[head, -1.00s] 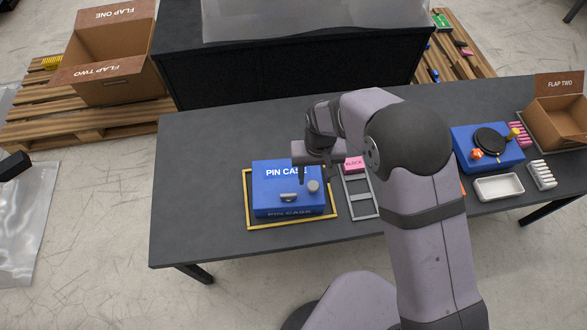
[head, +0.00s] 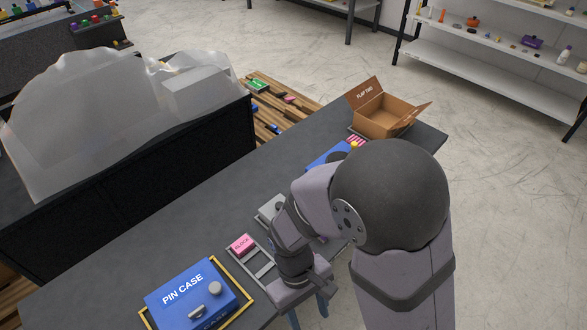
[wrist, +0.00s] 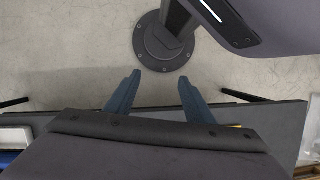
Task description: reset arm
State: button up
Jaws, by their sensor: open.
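My gripper (head: 305,308) is open and empty in the head view, beyond the near edge of the dark table (head: 130,255). In the wrist view its two blue-grey fingers (wrist: 158,90) stand wide apart, with bare floor and my round base plate behind them. The blue pin case (head: 180,290) sits closed inside a yellow frame (head: 245,284) on the table, to the left of my gripper. My arm hides part of the table's middle.
A pink block (head: 242,243) sits in a grey rack (head: 262,268) close to my arm. An open cardboard box (head: 385,115) stands at the table's far end. A dark bench with a plastic-covered load (head: 80,120) stands behind. White shelves (head: 500,60) are at the back right.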

jog(key=w+d+r+m+t+y, duration=0.2)
jog(key=w+d+r+m, duration=0.3)
jog(key=d, duration=0.6)
notch_tip(320, 180, up, 4)
jog(key=shift+w+d+f+m+t+p, duration=0.15)
jog(key=shift+m+t+p, duration=0.35)
jog(key=shift+m, duration=0.5)
jog(key=s+a+f+n+g+h+b, duration=0.1)
jog(key=s+a+f+n+b, duration=0.1)
jog(key=a+f+n+b, duration=0.45)
jog(key=s+a+f+n+h+b, duration=0.1)
jog(key=s+a+f+n+b, duration=0.2)
jog(key=a+f, duration=0.75)
jog(key=w+a+r+t+y, duration=0.1)
jog(key=w+a, duration=0.3)
jog(key=a, duration=0.5)
jog(key=w+a+r+m+t+y, duration=0.1)
jog(key=w+a+r+t+y, duration=0.1)
jog(key=w+a, duration=0.3)
jog(key=a+r, duration=0.1)
jog(key=a, duration=0.3)
jog(key=shift+r+y+p, duration=0.35)
jog(key=shift+y, duration=0.05)
